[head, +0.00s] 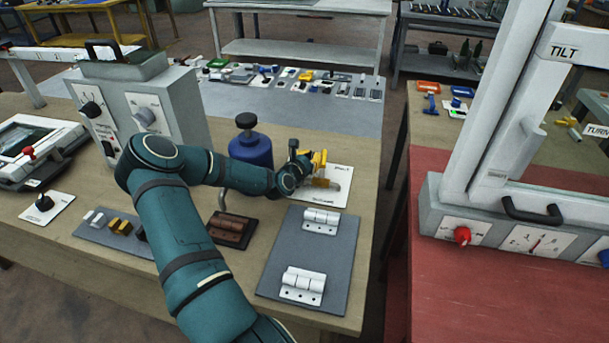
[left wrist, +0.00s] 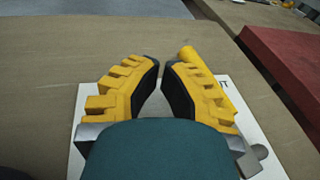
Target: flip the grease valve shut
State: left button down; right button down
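The grease valve (head: 322,183) sits on a white labelled plate (head: 338,173) near the right edge of the wooden bench, partly hidden by my left gripper. I cannot tell whether the finger touches the lever. My right gripper is out of view.
A blue container with a black knob (head: 250,150) stands left of the valve plate. A grey board with two white hinges (head: 311,260) lies in front. A grey control box (head: 170,105) stands at left. A red-topped table with a tilt frame (head: 490,205) stands right, across a gap.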

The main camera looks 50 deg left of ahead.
pick_arm(q)
jog(key=shift+w+h, duration=0.15)
jog(key=shift+h, duration=0.15)
dwell(0.4)
jog(key=v, duration=1.2)
dwell(0.4)
